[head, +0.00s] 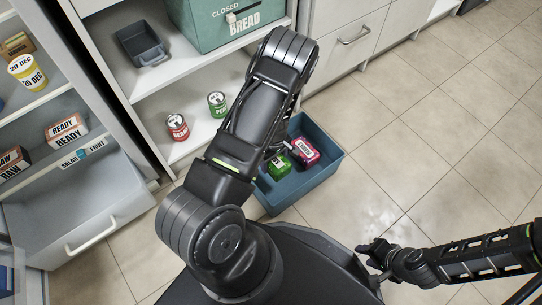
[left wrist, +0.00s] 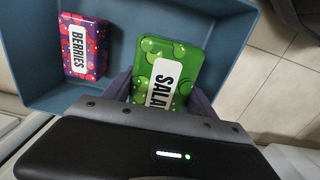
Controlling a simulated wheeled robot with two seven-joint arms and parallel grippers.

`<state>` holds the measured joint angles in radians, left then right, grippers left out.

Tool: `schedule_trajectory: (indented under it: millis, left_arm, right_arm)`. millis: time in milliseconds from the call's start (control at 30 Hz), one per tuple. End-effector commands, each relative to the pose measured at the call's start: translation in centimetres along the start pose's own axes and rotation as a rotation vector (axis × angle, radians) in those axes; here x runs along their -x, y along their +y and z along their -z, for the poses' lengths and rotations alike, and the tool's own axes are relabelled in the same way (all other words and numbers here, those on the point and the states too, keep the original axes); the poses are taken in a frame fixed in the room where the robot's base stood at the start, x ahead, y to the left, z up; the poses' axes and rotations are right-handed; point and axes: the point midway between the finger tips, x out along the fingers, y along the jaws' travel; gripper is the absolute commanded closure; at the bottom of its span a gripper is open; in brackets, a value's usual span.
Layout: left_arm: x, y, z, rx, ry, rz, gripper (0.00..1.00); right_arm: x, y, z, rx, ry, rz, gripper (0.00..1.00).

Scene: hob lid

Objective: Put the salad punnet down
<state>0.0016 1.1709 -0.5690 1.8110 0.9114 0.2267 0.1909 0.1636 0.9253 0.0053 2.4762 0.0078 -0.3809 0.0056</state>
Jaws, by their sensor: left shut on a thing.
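The green salad punnet (head: 279,166) is within the outline of the blue crate (head: 285,200) on the floor. It also shows in the left wrist view (left wrist: 170,65), with its label partly hidden by my wrist. My left gripper (left wrist: 162,92) is shut on the salad punnet, one finger on each side. I cannot tell whether the punnet touches the crate's bottom. In the head view my left arm partly covers the gripper and the crate. My right gripper (head: 371,251) is low at the right, away from the crate; its jaw opening is unclear.
A berries punnet (head: 305,151) lies in the crate, apart from the salad punnet. An open fridge drawer (head: 80,215) is at left. Floor at right is clear.

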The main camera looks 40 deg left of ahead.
Motion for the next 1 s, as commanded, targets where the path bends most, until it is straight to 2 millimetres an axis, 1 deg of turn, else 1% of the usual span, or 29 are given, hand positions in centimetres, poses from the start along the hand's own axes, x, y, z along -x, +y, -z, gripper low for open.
schedule_trajectory:
  millis: [67, 167, 267, 367, 400, 467, 500, 567, 600, 667, 700, 767, 800, 900, 1000]
  left_arm:
    - [0.2, 0.5, -0.1, -0.012, 0.001, -0.003, 0.87]
    - [0.9, 1.9, -0.4, -0.054, 0.002, -0.005, 0.87]
    - [2.5, 4.5, -0.9, -0.13, 0.004, -0.006, 0.87]
    - [5.3, 8.4, -2.0, -0.26, 0.005, -0.009, 0.87]
    - [6.8, 10.1, -2.5, -0.323, 0.009, -0.009, 0.87]
    - [9.5, 12.7, -3.5, -0.433, 0.008, -0.011, 0.87]
    - [11.6, 14.4, -4.1, -0.514, 0.008, -0.013, 0.87]
    - [15.1, 16.6, -5.0, -0.641, 0.009, -0.014, 0.87]
    - [17.6, 17.9, -5.6, -0.728, 0.01, -0.015, 0.87]
    - [21.5, 19.4, -6.2, -0.854, 0.011, -0.016, 0.87]
    - [24.0, 20.1, -6.7, -0.934, 0.01, -0.016, 0.87]
    - [27.7, 20.9, -7.0, -1.037, 0.011, -0.015, 0.87]
    - [29.9, 21.1, -7.1, -1.097, 0.011, -0.014, 0.87]
    - [34.5, 21.3, -7.3, -1.209, 0.009, -0.009, 0.87]
    - [37.5, 21.2, -7.2, -1.271, 0.007, -0.005, 0.87]
  right_arm:
    - [0.0, 0.0, 0.0, 0.0, 0.0, 0.0, 0.64]
    - [0.0, 0.0, 0.0, 0.0, 0.0, 0.0, 0.64]
    - [0.0, 0.0, 0.0, 0.0, 0.0, 0.0, 0.64]
    - [0.0, 0.0, 0.0, 0.0, 0.0, 0.0, 0.64]
    - [0.0, 0.0, 0.0, 0.0, 0.0, 0.0, 0.64]
    - [0.0, 0.0, 0.0, 0.0, 0.0, 0.0, 0.64]
    - [0.0, 0.0, 0.0, 0.0, 0.0, 0.0, 0.64]
    - [0.0, 0.0, 0.0, 0.0, 0.0, 0.0, 0.64]
    - [0.0, 0.0, 0.0, 0.0, 0.0, 0.0, 0.64]
    - [0.0, 0.0, 0.0, 0.0, 0.0, 0.0, 0.64]
    - [0.0, 0.0, 0.0, 0.0, 0.0, 0.0, 0.64]
    - [0.0, 0.0, 0.0, 0.0, 0.0, 0.0, 0.64]
    - [0.0, 0.0, 0.0, 0.0, 0.0, 0.0, 0.64]
    - [0.0, 0.0, 0.0, 0.0, 0.0, 0.0, 0.64]
    - [0.0, 0.0, 0.0, 0.0, 0.0, 0.0, 0.64]
